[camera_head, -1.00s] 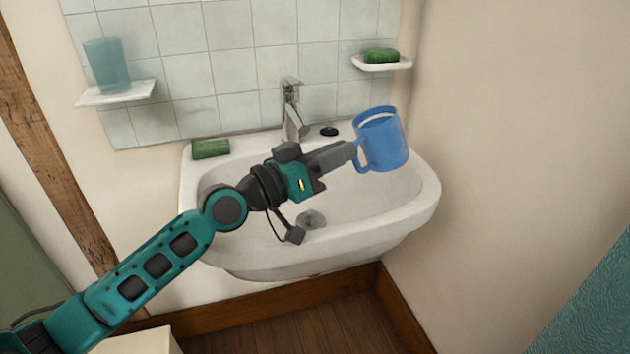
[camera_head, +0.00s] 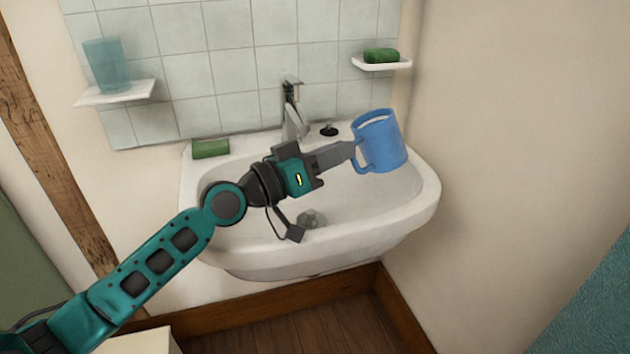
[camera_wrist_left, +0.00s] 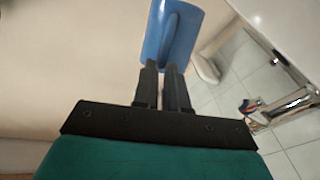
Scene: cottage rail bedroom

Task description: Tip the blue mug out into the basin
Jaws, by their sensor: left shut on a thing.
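The blue mug (camera_head: 385,142) is in the head view above the right side of the white basin (camera_head: 425,192). It is nearly upright with a slight tilt, its rim up and its handle to the left. My left gripper (camera_head: 351,151) is shut on the mug's handle. In the left wrist view, the two dark fingers of my left gripper (camera_wrist_left: 164,68) reach the handle side of the blue mug (camera_wrist_left: 188,35). A pale band shows inside the rim; I cannot tell what it is. My right gripper is not in view.
A chrome tap (camera_head: 291,108) stands at the back of the basin. A green soap (camera_head: 211,149) lies on the basin's back left corner. Another green soap (camera_head: 381,56) is on a wall dish (camera_head: 400,65). A teal cup (camera_head: 107,65) stands on the left shelf (camera_head: 125,94).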

